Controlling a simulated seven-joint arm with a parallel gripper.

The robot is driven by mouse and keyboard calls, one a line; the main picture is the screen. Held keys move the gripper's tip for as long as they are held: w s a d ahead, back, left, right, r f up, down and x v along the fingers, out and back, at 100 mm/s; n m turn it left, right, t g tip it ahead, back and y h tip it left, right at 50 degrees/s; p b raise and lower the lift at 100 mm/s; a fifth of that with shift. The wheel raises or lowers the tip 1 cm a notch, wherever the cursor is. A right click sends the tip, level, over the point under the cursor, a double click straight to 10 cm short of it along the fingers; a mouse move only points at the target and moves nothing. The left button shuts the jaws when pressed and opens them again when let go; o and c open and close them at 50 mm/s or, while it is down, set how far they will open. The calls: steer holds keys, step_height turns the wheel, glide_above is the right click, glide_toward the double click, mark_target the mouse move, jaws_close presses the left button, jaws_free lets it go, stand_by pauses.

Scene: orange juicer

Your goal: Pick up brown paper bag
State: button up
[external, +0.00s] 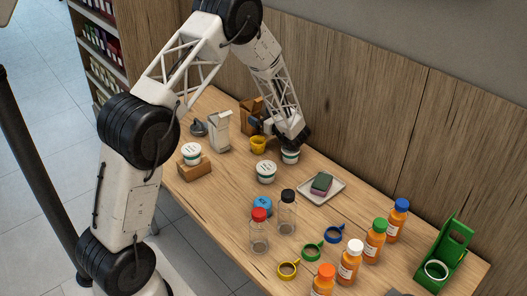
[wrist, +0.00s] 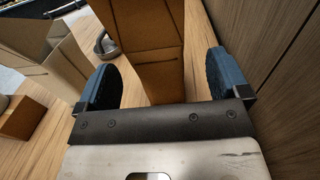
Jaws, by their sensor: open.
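The brown paper bag (external: 247,117) stands at the far end of the wooden table, close to the wood-panelled wall. It is partly hidden by my arm in the external view. In the wrist view the brown bag (wrist: 153,45) rises straight ahead, with its lower part between my blue-padded fingers. My gripper (wrist: 162,82) is open, one finger on each side of the bag. I cannot tell whether either finger touches it. In the external view my gripper (external: 258,124) is low over the table beside the bag, mostly hidden by the wrist.
A yellow cup (external: 258,145) and white tubs (external: 265,172) are nearby. A tray with a sponge (external: 321,186) and several bottles lie to the right. The wall (wrist: 270,50) is close on the right.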

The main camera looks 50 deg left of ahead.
steer(key=shift+a, duration=0.1)
steer(key=shift+s+a+f, duration=0.1)
steer(key=shift+s+a, duration=0.1)
steer(key=shift+a, duration=1.1)
steer(key=shift+s+a, duration=0.15)
steer(key=shift+a, duration=1.1)
steer(key=shift+c, duration=0.4)
steer(key=c, duration=0.9)
step_height(320, 180, up, 18)
